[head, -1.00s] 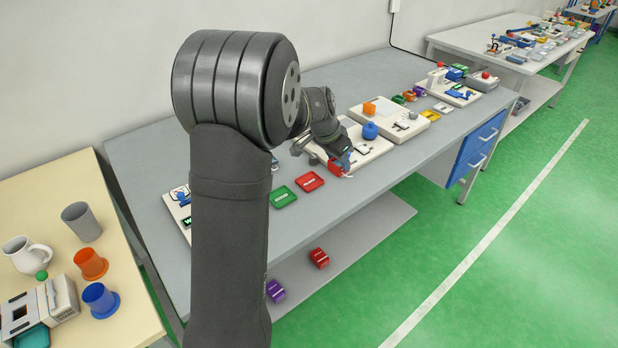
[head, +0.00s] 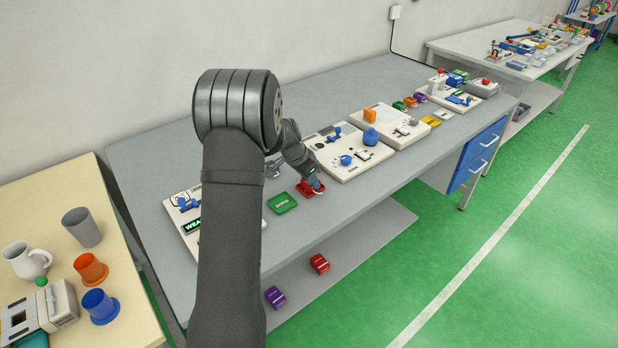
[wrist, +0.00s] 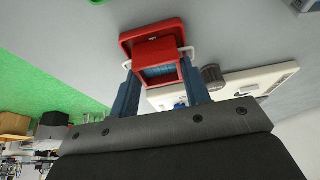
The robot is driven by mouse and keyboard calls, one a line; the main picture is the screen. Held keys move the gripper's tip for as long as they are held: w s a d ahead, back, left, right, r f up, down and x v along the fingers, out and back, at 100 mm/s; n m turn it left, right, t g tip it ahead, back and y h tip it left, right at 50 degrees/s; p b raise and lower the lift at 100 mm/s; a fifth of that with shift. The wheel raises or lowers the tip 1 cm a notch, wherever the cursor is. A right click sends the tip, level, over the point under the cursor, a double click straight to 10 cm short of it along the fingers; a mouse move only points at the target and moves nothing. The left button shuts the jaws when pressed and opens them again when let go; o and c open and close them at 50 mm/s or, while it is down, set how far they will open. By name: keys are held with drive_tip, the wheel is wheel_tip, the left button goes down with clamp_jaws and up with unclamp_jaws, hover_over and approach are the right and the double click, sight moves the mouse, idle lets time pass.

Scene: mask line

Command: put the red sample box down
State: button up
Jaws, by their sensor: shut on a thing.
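The red sample box (wrist: 156,52) is between the two blue fingers of my gripper (wrist: 160,80) in the wrist view, and the gripper is shut on it. The box lies over the red tray (wrist: 128,38). Whether its underside touches the tray is hidden. In the head view my gripper (head: 314,186) is low over the red tray (head: 305,192) near the bench's front edge. The box is hard to tell apart from the tray there.
A green tray (head: 282,203) lies just left of the red one. A white panel with blue parts (head: 346,160) stands close on the right. Another red box (head: 319,263) and a purple box (head: 275,297) are on the lower shelf.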

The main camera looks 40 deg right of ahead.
drive_tip(key=shift+f, duration=0.1)
drive_tip(key=o, duration=1)
drive_tip(key=v, duration=1.2)
drive_tip(key=shift+d, duration=0.1)
drive_tip(key=x, duration=1.1)
drive_tip(key=shift+d+f, duration=0.15)
drive_tip(key=shift+f, duration=0.2)
drive_tip(key=shift+r, duration=1.7)
